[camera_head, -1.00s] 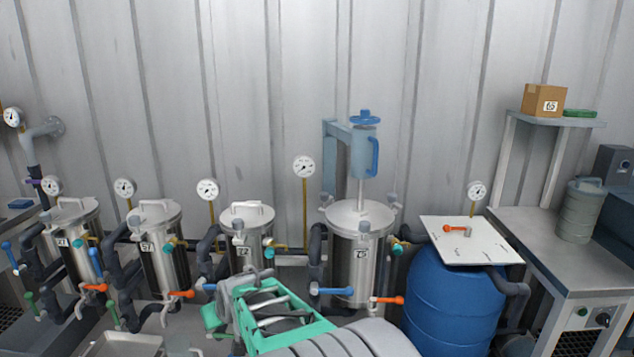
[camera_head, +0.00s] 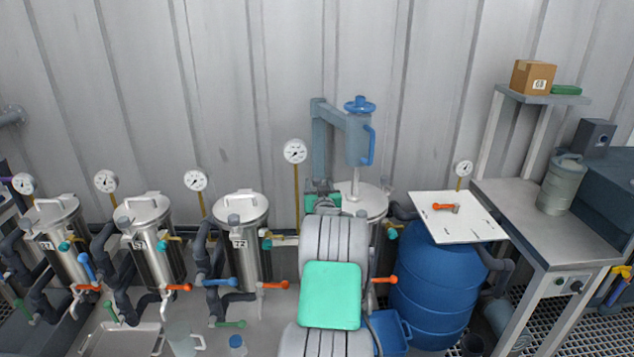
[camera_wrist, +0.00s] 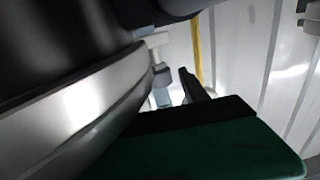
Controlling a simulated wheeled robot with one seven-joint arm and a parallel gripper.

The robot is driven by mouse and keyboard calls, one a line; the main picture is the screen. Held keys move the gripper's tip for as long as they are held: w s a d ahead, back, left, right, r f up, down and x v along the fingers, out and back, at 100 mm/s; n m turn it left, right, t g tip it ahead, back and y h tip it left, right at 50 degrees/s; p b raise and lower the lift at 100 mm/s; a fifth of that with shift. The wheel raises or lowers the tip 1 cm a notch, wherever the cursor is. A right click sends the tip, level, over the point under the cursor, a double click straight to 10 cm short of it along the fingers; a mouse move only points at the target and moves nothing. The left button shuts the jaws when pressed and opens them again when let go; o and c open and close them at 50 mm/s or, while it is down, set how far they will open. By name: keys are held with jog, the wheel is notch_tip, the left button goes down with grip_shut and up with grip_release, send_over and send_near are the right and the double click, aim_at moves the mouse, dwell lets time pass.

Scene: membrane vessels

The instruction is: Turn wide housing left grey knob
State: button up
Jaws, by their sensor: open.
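The wide housing (camera_head: 368,198) is the broad steel vessel under the blue canister; my arm hides most of its body. My gripper (camera_head: 321,190) is at the left edge of its lid, where the left grey knob sits, and covers that knob in the head view. In the wrist view the steel housing wall (camera_wrist: 75,110) fills the left side. A small grey knob-like piece with a pale top (camera_wrist: 160,72) shows close to my gripper's dark finger (camera_wrist: 190,86). The gripper is open; I cannot tell whether it touches the knob.
A blue canister (camera_head: 360,135) on a bracket hangs above the housing. A gauge (camera_head: 295,152) on a yellow stem stands just left. Slimmer steel housings (camera_head: 240,235) are further left. A blue barrel (camera_head: 435,290) topped by a white board (camera_head: 470,222) stands right.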

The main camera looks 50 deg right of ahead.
jog(key=shift+w+d, duration=0.1)
jog(key=shift+w, duration=0.15)
jog(key=shift+c, duration=0.3)
grip_shut()
